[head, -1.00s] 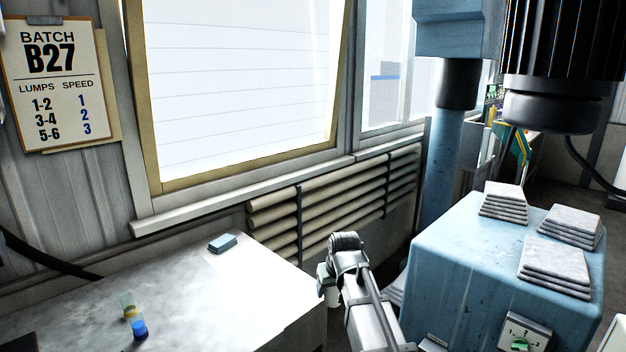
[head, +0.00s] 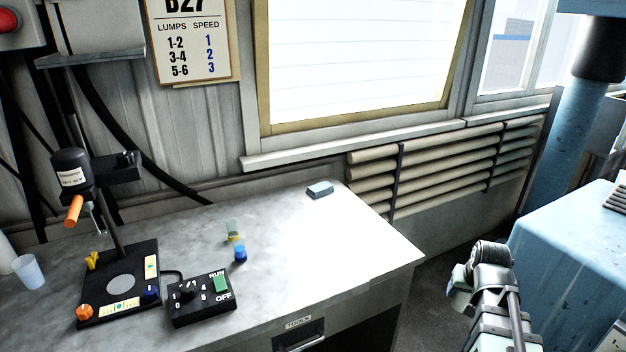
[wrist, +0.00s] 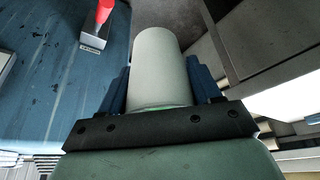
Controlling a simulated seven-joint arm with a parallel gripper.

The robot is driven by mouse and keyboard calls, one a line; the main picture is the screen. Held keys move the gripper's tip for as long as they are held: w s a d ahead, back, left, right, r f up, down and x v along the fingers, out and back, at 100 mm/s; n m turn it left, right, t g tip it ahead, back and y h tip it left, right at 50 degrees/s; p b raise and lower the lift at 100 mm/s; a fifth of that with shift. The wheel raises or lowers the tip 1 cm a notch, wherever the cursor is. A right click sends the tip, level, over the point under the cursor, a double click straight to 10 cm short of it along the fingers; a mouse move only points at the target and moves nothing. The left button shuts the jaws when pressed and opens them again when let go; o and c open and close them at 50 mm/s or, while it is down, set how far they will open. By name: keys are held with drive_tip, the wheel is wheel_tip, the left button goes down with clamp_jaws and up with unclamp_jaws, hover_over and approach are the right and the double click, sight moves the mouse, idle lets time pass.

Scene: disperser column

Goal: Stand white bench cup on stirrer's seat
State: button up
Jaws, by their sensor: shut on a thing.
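My gripper (wrist: 155,90) is shut on the white bench cup (wrist: 160,62), a plain white cylinder between its blue fingers in the wrist view. In the head view my gripper (head: 462,284) hangs right of the bench, over the gap before the blue machine; the cup is mostly hidden there. The stirrer (head: 72,168) stands at the bench's left, with a dark head and an orange-tipped part over a black base. The seat is a pale grey disc (head: 121,285) on that base, with nothing standing on it. My gripper is far to its right.
A translucent cup (head: 28,271) is at far left. The bench's right half is mostly clear.

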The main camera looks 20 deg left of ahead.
drive_tip(key=shift+r, duration=0.1)
drive_tip(key=shift+m+h, duration=0.3)
drive_tip(key=shift+m, duration=0.5)
drive_tip(key=r, duration=0.1)
drive_tip(key=w+r, duration=0.1)
drive_tip(key=r, duration=0.1)
drive_tip(key=w+r, duration=0.1)
drive_tip(key=r, duration=0.1)
drive_tip(key=shift+a+r, duration=0.15)
drive_tip(key=shift+a, duration=0.1)
drive_tip(key=a+r, duration=0.7)
drive_tip(key=a, duration=0.6)
drive_tip(key=s+a+r+n+g+y, duration=0.1)
drive_tip(key=s+a+n, duration=0.35)
drive_tip(key=a, duration=1.35)
drive_tip(key=s+a+n+g+y, duration=0.15)
drive_tip(key=s+a+n, duration=0.35)
drive_tip(key=a, duration=1.3)
drive_tip(key=s+a+r+n+y, duration=0.15)
drive_tip(key=s+a+n, duration=0.4)
drive_tip(key=a, duration=1.35)
drive_tip(key=shift+y, duration=0.4)
drive_tip(key=shift+s+a+f, duration=0.1)
drive_tip(key=shift+s+f, duration=0.15)
drive_tip(key=shift+f, duration=1.55)
drive_tip(key=shift+s+a+f, duration=0.1)
drive_tip(key=shift+s+f, duration=0.15)
drive_tip(key=shift+f, duration=1.5)
drive_tip(key=shift+s+f, duration=0.25)
drive_tip(key=shift+f, duration=1.55)
